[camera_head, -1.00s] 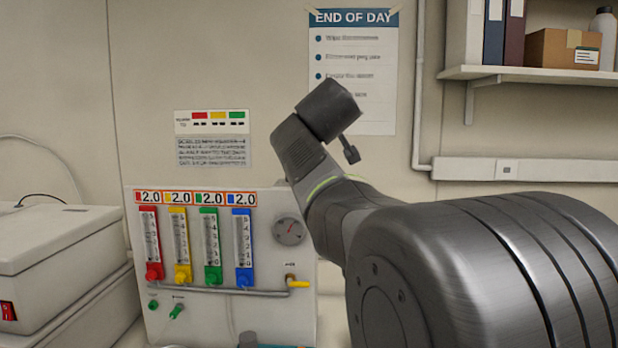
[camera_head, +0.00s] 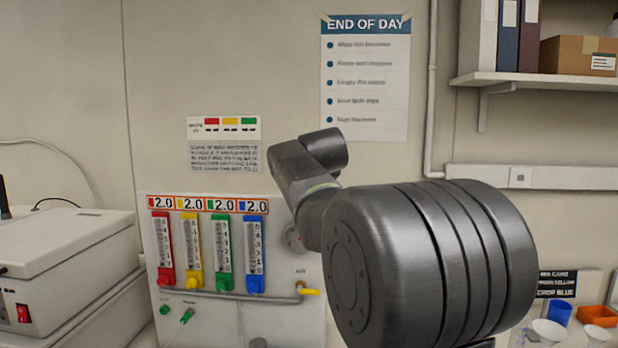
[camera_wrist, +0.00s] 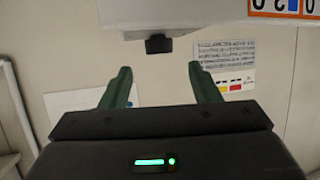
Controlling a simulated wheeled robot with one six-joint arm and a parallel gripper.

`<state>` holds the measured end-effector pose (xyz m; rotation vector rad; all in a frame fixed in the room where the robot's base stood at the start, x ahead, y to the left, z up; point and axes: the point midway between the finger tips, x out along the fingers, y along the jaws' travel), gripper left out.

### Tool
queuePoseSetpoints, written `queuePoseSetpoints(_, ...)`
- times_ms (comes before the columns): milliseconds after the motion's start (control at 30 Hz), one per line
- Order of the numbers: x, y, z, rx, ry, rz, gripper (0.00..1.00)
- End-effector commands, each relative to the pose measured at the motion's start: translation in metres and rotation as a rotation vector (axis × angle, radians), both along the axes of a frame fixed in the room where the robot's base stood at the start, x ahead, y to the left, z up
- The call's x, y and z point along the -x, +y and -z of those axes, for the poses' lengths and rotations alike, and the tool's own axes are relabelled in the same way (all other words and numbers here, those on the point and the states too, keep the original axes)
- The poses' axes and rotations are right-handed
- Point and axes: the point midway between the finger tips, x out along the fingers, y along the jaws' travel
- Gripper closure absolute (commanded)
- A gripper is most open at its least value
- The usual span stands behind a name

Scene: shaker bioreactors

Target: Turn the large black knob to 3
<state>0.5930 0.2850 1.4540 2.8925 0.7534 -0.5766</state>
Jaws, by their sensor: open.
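I cannot clearly make out a large black knob on the front of the white flow panel (camera_head: 280,322) in the head view. A dark rounded thing (camera_head: 258,343) is cut off at that view's bottom edge. In the wrist view a small black block (camera_wrist: 158,44) sticks out from the edge of the white panel (camera_wrist: 200,12); I cannot tell whether it is the knob. My gripper (camera_wrist: 160,82) is open and empty, its two green fingers apart below the block in the picture. My arm hides the gripper fingers in the head view.
The panel carries red, yellow, green and blue flow tubes (camera_head: 223,252) marked 2.0. My arm partly covers a round gauge (camera_head: 293,238). A yellow valve handle (camera_head: 309,291) and a green switch (camera_head: 187,316) are lower. A white machine (camera_head: 60,240) stands left; cups (camera_head: 548,331) stand right.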

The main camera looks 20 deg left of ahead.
Motion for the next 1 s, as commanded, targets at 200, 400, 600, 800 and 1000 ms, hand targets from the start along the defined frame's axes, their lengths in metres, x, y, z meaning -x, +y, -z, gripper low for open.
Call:
queuePoseSetpoints(200,-0.033,0.017,0.014,0.002,0.001,0.001,0.44)
queuePoseSetpoints(400,-0.048,0.026,0.022,0.001,-0.001,0.001,0.44)
queuePoseSetpoints(600,-0.053,0.029,0.025,0.001,-0.001,0.001,0.44)
queuePoseSetpoints(800,-0.053,0.029,0.025,0.001,-0.001,0.001,0.46)
queuePoseSetpoints(1000,-0.053,0.029,0.025,0.000,-0.001,0.000,0.85)
